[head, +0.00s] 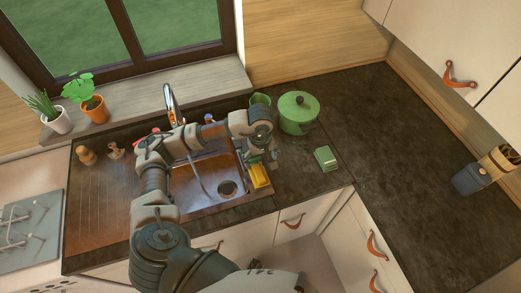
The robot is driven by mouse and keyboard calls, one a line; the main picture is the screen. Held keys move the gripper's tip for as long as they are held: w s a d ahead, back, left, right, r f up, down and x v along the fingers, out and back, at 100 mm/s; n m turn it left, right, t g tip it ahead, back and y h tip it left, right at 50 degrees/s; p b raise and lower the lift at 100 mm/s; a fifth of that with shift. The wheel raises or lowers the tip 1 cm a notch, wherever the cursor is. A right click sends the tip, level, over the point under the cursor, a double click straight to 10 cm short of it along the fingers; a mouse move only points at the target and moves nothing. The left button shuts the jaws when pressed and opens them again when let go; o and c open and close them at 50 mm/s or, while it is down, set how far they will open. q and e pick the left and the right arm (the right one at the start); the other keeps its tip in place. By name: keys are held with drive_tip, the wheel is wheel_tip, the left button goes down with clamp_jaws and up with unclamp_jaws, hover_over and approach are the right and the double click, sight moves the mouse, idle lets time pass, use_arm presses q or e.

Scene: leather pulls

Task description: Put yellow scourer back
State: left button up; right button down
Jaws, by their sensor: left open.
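The yellow scourer (259,175) is at the right side of the sink (205,191), near the basin's right edge. My left arm reaches over the sink, and my left gripper (256,160) is directly above the scourer, pointing down. The gripper is open. The arm partly hides it, and I cannot tell whether its fingers touch the scourer. My right gripper is not in view.
A green pot (298,113), a green cup (260,101) and green sponges or cloths (326,159) stand right of the sink. The faucet (171,103) rises behind it. Potted plants (94,108) line the sill. The dark counter (400,170) at right is mostly clear.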

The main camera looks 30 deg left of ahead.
use_arm(q)
wheel_tip(320, 180, up, 7)
drive_tip(key=shift+d+b, duration=0.15)
drive_tip(key=shift+b, duration=0.15)
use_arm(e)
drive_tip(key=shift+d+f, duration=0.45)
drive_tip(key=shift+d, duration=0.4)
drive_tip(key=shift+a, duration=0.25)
